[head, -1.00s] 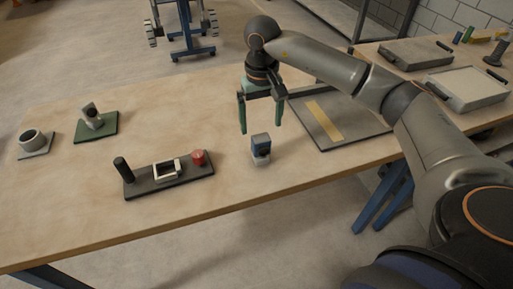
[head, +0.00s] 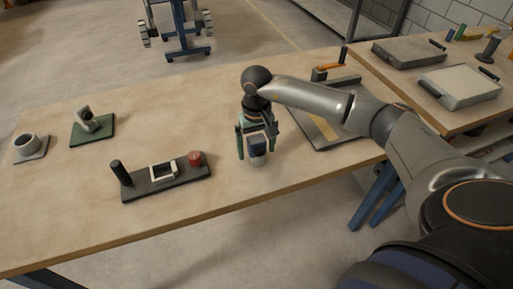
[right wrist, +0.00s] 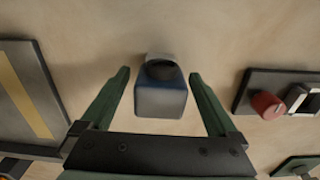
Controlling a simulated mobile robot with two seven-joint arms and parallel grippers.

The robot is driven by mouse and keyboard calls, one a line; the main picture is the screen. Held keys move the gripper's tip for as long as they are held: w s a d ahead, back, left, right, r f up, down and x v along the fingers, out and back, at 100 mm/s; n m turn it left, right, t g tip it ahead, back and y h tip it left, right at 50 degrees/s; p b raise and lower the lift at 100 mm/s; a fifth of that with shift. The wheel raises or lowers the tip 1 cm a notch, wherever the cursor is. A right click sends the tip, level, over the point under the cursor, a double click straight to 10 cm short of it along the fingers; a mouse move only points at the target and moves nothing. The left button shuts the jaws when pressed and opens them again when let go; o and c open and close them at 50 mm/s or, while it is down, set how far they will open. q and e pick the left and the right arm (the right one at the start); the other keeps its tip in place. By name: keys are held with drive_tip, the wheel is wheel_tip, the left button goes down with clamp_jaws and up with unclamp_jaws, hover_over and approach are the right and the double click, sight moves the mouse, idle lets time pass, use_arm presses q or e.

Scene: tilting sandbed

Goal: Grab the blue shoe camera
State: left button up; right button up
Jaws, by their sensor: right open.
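The blue shoe camera (head: 257,147) is a small block with a dark blue body and a pale part, standing on the wooden table near its front edge. In the right wrist view the camera (right wrist: 161,92) sits between the fingertips. My right gripper (head: 257,150) is low over the table, with its green fingers on either side of the camera. In the right wrist view the right gripper (right wrist: 160,80) is open, with a visible gap between each finger and the camera. My left gripper is not in view.
A dark base (head: 183,184) with a black post, a white frame and a red knob (right wrist: 267,105) stands left of the camera. A dark panel with a yellow strip (head: 324,128) lies to the right. Green (head: 104,133) and grey (head: 42,156) stands sit farther left. The table's front edge is close.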

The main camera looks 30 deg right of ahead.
clamp_jaws()
idle(0.6)
drive_tip(key=shift+r, duration=0.1)
